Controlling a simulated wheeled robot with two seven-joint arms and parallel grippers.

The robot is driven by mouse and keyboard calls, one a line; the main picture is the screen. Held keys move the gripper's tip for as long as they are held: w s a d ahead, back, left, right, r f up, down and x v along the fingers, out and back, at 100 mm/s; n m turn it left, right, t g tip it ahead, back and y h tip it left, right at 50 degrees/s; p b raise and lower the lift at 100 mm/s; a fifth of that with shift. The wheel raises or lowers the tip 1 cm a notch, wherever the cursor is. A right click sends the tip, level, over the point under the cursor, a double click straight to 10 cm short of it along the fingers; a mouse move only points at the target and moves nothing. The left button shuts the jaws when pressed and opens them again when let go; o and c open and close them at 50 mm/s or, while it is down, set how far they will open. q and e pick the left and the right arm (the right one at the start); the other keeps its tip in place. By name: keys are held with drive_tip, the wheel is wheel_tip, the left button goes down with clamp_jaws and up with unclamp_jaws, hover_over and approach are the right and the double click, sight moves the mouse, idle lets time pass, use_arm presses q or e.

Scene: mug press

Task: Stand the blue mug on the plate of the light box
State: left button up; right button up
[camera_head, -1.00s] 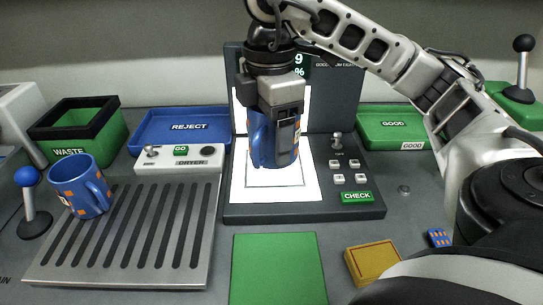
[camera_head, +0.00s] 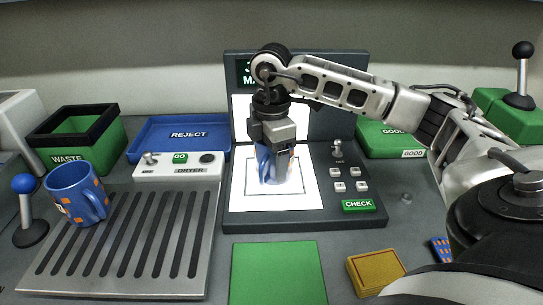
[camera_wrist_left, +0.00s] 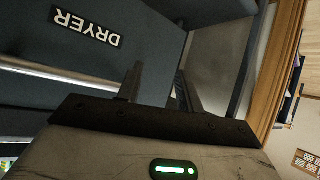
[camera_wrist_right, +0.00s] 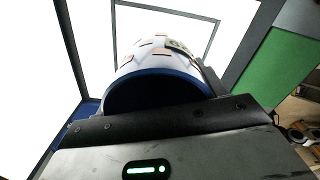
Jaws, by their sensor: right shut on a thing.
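A blue mug with orange squares (camera_head: 282,170) is in my right gripper (camera_head: 273,148), over the outlined square on the white lit plate of the light box (camera_head: 239,203). The mug looks upright and low; I cannot tell whether its base touches the plate. In the right wrist view the mug's dark mouth (camera_wrist_right: 155,94) faces me between the fingers. A second blue mug with orange squares (camera_head: 77,190) stands at the back left of the dryer's slatted rack. My left gripper (camera_wrist_left: 160,88) shows only in its wrist view, fingers apart and empty, near a dark panel marked DRYER.
The reject tray (camera_head: 150,150) and waste bin (camera_head: 108,143) stand at the back left, the good tray (camera_head: 372,147) at the right. The light box has a switch, several buttons and a green CHECK key (camera_head: 357,205). A green mat (camera_head: 278,275) lies bare in front.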

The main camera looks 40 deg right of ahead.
drive_tip(key=shift+f, duration=0.2)
drive_tip(key=o, duration=1.2)
drive_tip(key=shift+r, duration=0.15)
wheel_tip(320, 180, up, 12)
drive_tip(key=p, duration=0.1)
drive_tip(key=shift+p, duration=0.4)
